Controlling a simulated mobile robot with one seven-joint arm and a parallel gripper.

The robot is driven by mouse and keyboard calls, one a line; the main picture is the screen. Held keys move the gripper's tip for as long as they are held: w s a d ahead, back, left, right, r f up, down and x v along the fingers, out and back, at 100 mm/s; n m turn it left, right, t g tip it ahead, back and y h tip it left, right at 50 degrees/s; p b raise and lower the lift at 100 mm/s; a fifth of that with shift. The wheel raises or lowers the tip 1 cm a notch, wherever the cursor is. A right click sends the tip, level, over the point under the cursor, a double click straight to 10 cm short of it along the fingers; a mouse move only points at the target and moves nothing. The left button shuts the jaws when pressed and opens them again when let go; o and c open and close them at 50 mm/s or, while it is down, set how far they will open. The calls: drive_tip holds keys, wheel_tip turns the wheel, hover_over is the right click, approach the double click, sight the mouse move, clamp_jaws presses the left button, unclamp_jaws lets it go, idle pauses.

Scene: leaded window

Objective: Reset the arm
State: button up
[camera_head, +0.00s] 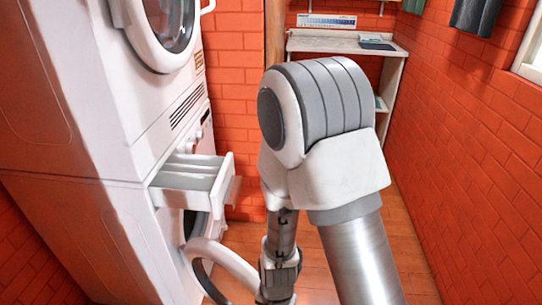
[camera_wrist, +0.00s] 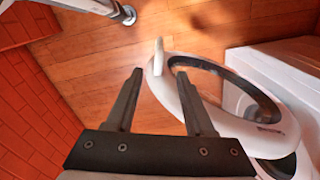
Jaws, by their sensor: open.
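My gripper (camera_wrist: 159,76) is open, with its two dark fingers apart and nothing seen between them but floor and part of a door rim. The round white door (camera_wrist: 272,128) of the lower machine stands open just beyond and right of the fingers; its handle (camera_wrist: 159,57) sticks up near the fingertips. I cannot tell whether the right finger touches the door. In the head view, my arm fills the middle, bent, with its wrist end reaching down beside the open door (camera_head: 232,262). The fingers do not show clearly there.
Two stacked white machines (camera_head: 75,120) stand at left. A drawer (camera_head: 225,187) is pulled out above the open door. A pale desk (camera_head: 335,42) stands at the back. A red brick wall (camera_head: 475,130) closes the right side. Wooden floor (camera_head: 405,245) is clear right of my arm.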

drive_tip(key=w+d+r+n+t+y, duration=0.1)
drive_tip(key=w+d+r, duration=0.1)
drive_tip(key=r, duration=0.8)
drive_tip(key=w+d+r+n+t, duration=0.2)
drive_tip(key=r, duration=0.8)
drive_tip(key=s+d+r+n+t+h, duration=0.1)
drive_tip(key=s+d+r, duration=0.3)
drive_tip(key=r, duration=0.3)
drive_tip(key=s+d+r+n+t, duration=0.1)
drive_tip(key=s+d+r+t, duration=0.1)
drive_tip(key=s+d+r, duration=0.4)
wheel_tip(320, 180, up, 19)
drive_tip(key=w+a+p, duration=0.1)
drive_tip(key=p, duration=1.6)
drive_tip(key=shift+w, duration=0.4)
drive_tip(key=shift+a, duration=0.1)
